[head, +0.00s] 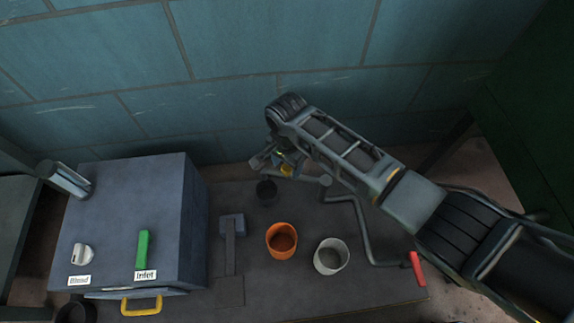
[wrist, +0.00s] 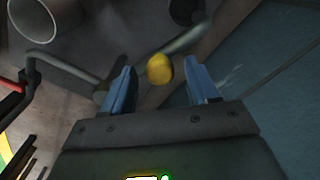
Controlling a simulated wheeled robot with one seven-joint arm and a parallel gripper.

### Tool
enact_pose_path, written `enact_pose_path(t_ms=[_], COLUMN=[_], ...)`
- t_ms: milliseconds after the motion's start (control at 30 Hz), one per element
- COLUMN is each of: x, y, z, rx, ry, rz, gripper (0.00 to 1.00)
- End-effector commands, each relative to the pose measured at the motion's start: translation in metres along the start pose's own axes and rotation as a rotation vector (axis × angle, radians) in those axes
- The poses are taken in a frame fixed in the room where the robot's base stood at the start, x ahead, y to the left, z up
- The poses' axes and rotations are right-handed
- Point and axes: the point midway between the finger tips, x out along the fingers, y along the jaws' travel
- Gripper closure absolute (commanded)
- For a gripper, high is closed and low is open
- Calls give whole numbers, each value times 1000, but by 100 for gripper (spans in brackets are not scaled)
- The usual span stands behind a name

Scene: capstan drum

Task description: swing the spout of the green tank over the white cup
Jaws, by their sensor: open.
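The white cup (head: 331,257) stands upright on the dark bench in the head view, right of an orange cup (head: 281,240). It also shows at the top left of the wrist view (wrist: 35,20). A grey pipe (head: 362,225), which may be the spout, runs behind the white cup. A yellow knob (head: 287,170) shows by my gripper (head: 276,163). In the wrist view the yellow knob (wrist: 160,68) lies between the tips of my open gripper (wrist: 157,82), with the pipe behind it. I cannot tell whether the jaws touch it. A dark green surface (head: 525,110) at the right may be the green tank.
A black cup (head: 266,192) stands behind the orange cup. A red handle (head: 416,269) ends a pipe at the right. A grey box (head: 125,215) with a green lever (head: 142,250) fills the left. A tiled wall (head: 210,60) closes the back.

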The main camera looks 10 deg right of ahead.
Motion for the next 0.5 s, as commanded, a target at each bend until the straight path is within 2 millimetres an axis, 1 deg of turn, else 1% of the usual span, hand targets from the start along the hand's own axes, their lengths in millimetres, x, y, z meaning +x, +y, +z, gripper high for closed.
enact_pose_path(t_ms=[267,500], x=[1,1], y=[0,0], z=[0,0], rx=[0,0], ry=[0,0], rz=[0,0], gripper=[42,65])
